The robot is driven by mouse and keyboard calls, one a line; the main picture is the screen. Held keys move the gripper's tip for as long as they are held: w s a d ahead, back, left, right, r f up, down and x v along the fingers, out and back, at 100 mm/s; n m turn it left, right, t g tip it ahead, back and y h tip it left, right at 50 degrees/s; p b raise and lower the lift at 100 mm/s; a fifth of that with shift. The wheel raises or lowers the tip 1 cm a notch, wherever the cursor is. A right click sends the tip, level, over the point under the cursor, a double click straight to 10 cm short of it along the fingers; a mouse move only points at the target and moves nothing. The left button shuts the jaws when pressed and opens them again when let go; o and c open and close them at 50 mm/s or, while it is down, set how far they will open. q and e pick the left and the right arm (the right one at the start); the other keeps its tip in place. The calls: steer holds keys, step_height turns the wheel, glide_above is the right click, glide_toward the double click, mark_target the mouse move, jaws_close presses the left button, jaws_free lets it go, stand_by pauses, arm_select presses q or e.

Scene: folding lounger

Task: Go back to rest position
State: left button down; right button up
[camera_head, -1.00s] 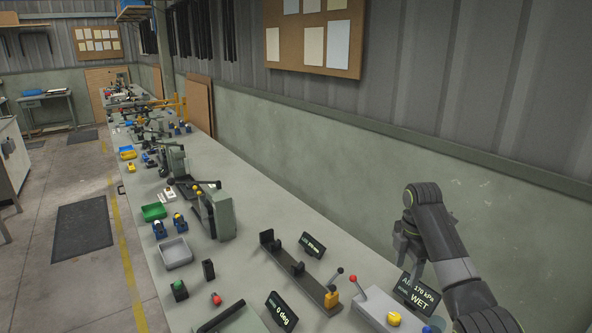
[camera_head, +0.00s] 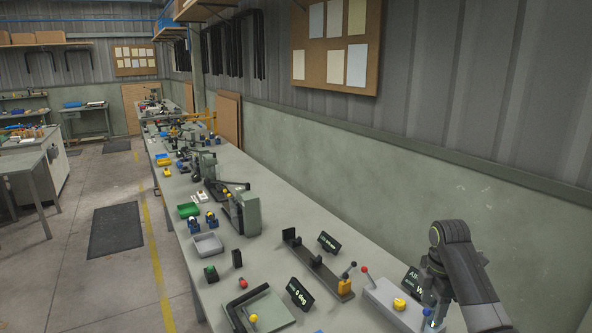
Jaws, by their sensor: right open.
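My right gripper (camera_head: 430,270) hangs from my dark right arm at the lower right, over the long workbench. It is open, and I see nothing between its fingers. It is close to a grey box with a red-knobbed lever and a yellow button (camera_head: 400,304), and partly covers the dark display (camera_head: 413,281) behind that box. I cannot tell if it touches either. My left gripper is not in view.
The grey-green bench (camera_head: 262,272) runs away to the upper left along the wall. On it stand a long dark rail fixture (camera_head: 318,268), a "0 deg" display (camera_head: 299,295), a grey tray (camera_head: 208,245) and a green bin (camera_head: 188,210). Open floor lies left of the bench.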

steer(key=s+a+f+m+t, duration=0.1)
steer(key=s+f+m, duration=0.7)
steer(key=s+f, duration=0.85)
steer(key=s+r+m+t+h, duration=0.25)
steer(key=s+m, duration=0.85)
steer(key=s, duration=1.3)
step_height(320, 180, down, 26)
steer(key=g+y+b, duration=0.1)
steer(key=g+b, duration=0.1)
arm_select(q)
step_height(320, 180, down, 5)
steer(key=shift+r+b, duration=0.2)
steer(key=shift+b, duration=1.05)
arm_select(e)
steer(key=s+f, duration=1.5)
steer(key=f, duration=0.3)
steer(key=shift+a+g+y, duration=0.3)
steer(key=shift+g+y, duration=0.05)
